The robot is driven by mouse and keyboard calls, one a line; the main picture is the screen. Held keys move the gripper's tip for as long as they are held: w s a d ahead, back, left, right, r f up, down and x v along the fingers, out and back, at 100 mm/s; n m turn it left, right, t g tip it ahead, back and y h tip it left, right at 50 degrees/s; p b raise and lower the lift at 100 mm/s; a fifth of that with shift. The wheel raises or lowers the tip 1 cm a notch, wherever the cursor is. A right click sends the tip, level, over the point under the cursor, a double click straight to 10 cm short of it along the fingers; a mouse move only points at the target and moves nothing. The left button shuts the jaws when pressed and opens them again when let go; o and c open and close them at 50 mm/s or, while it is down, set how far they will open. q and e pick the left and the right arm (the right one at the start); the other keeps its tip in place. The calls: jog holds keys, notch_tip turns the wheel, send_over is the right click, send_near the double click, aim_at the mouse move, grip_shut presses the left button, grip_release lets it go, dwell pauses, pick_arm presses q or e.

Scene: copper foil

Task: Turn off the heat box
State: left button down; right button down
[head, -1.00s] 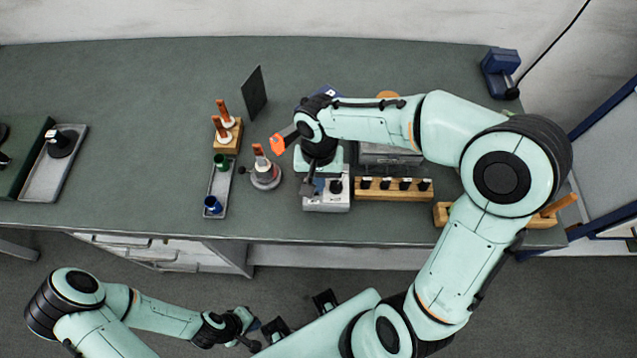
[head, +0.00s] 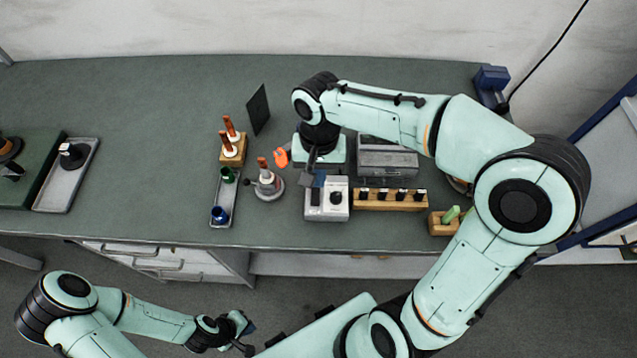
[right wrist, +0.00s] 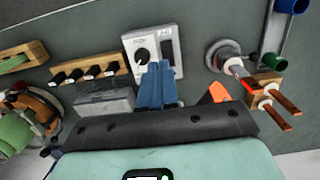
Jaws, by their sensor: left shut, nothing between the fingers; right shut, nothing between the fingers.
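A white and grey box (head: 340,211) with a black round dial (head: 336,198) and a dark panel at its left sits near the table's front edge; I take it for the heat box. In the right wrist view, the box (right wrist: 131,40) shows its dial (right wrist: 142,56) left of the fingertips. My right gripper (head: 319,182) is shut and empty, its blue fingers at the box's back edge; they also show in the right wrist view (right wrist: 158,66). I cannot tell whether they touch it. My left gripper (head: 246,338) is shut and empty, off the table's front.
Right of the box is a wooden rack with black-topped vials (head: 390,206), with a grey metal box (head: 388,163) behind it. Left are a round stand with an orange-topped piece (head: 268,189), a grey tray (head: 222,203) and a wooden block (head: 233,157). An orange piece (head: 281,158) stands behind.

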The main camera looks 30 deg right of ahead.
jog(key=r, duration=0.3)
jog(key=shift+s+a+r, duration=0.1)
jog(key=shift+s+r, duration=0.2)
jog(key=shift+r, duration=0.1)
